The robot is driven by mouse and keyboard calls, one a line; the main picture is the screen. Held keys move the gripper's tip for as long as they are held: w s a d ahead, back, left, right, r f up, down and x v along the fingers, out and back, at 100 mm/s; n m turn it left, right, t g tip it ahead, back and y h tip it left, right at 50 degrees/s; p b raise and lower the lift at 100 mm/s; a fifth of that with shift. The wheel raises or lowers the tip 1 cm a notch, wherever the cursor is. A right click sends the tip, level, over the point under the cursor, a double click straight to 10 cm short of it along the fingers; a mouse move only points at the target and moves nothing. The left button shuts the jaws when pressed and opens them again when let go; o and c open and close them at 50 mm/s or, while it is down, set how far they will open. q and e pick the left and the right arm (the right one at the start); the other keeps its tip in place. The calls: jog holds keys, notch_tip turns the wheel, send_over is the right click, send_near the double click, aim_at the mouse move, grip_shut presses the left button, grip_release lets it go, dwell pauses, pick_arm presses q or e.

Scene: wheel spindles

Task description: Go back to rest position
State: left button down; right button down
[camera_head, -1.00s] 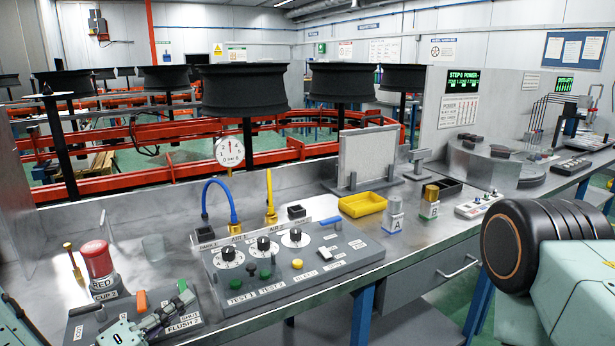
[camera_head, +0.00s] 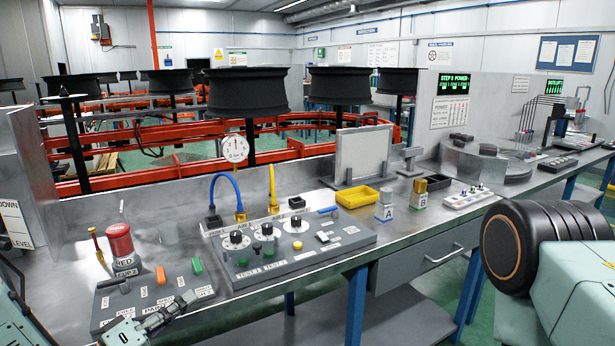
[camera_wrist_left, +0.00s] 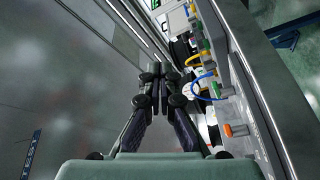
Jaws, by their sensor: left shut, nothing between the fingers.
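My left gripper (camera_head: 178,306) is at the lower left of the head view, in front of and over the near edge of a small grey switch panel (camera_head: 112,303). In the left wrist view, its dark fingers (camera_wrist_left: 165,75) meet at the tips and hold nothing. The grey panel with its orange and green switches also shows in the wrist view (camera_wrist_left: 250,148), to the right of the fingers. My right gripper is not in view; part of my own mint-green body shows at the right of the head view.
A red-topped cup (camera_head: 120,242) stands behind the switch panel. A larger control panel (camera_head: 345,240) with knobs and blue and yellow hoses is to its right. A yellow tray (camera_head: 357,197) and blocks A (camera_head: 385,208) and B (camera_head: 420,196) sit farther along the bench.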

pick_arm(q)
jog(key=s+f+m+g+y, duration=0.1)
jog(key=s+f+g+y, duration=0.25)
jog(key=f, duration=0.55)
jog(key=s+f+m+g+y, duration=0.1)
jog(key=s+f+g+y, duration=0.3)
jog(key=f, duration=0.5)
jog(key=s+f+m+g+y, duration=0.1)
jog(key=s+f+g+y, duration=0.1)
jog(key=s, duration=1.1)
jog(key=s+f+m+g+y, duration=0.1)
jog(key=s+f+g+y, duration=0.2)
jog(key=s, duration=1.1)
jog(key=f+g, duration=0.1)
jog(key=g, duration=0.1)
jog(key=shift+s+g, duration=0.25)
jog(key=shift+g, duration=0.1)
jog(key=shift+s+d, duration=0.1)
